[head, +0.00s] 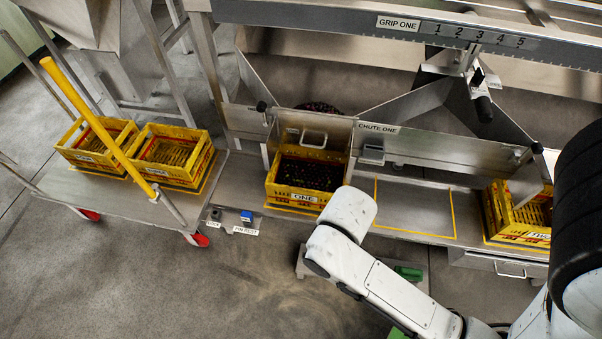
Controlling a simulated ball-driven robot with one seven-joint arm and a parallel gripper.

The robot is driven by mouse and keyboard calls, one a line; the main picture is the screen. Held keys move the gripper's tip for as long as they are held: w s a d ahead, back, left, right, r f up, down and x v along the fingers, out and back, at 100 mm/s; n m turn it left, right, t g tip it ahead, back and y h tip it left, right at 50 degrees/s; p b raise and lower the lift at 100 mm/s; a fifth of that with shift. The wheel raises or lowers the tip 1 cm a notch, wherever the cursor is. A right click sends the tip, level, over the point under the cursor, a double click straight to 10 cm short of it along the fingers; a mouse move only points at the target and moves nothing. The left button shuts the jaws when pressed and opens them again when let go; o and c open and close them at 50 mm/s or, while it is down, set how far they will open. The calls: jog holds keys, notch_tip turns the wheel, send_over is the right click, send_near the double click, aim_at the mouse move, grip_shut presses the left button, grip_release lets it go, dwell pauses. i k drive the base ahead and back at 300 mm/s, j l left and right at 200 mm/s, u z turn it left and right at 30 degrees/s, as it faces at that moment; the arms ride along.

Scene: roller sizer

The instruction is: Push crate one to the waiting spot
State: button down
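Crate one (278,190) is a yellow crate labelled ONE, holding dark fruit. It stands upright on the metal shelf under the chute one opening, within a yellow outline. To its right is an empty yellow-outlined rectangle (415,208) on the shelf, which looks like the waiting spot; no label on it can be read. My white arm reaches in from the lower right, and its rounded joint lies in front of the crate's right side and the shelf edge. My gripper's fingers do not show, so I cannot see any contact with the crate.
Another yellow crate (522,218) stands at the shelf's right end, partly hidden by my arm. A trolley (130,205) with two yellow crates and a yellow bar stands at left. A blue item (247,216) sits left of crate one. Floor at lower left is clear.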

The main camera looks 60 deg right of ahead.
aim_at(304, 183)
jog(key=z, duration=0.75)
jog(key=i+j+z, duration=0.1)
jog(key=z, duration=0.3)
jog(key=j+z, duration=0.2)
jog(key=z, duration=0.2)
jog(key=i+j+z, duration=0.1)
jog(key=j+z, duration=0.15)
jog(key=z, duration=0.15)
jog(key=j+z, duration=0.2)
jog(key=z, duration=0.25)
jog(key=j+z, duration=0.2)
jog(key=z, duration=0.2)
jog(key=j+z, duration=0.1)
jog(key=j, duration=0.3)
jog(key=k+j+z, duration=0.15)
jog(key=j, duration=0.2)
jog(key=k+j+z, duration=0.1)
jog(key=j, duration=0.3)
jog(key=k+j+z, duration=0.15)
jog(key=j, duration=0.2)
jog(key=k+j+z, duration=0.1)
jog(key=j, duration=0.25)
jog(key=k+j, duration=0.2)
jog(key=j, duration=0.2)
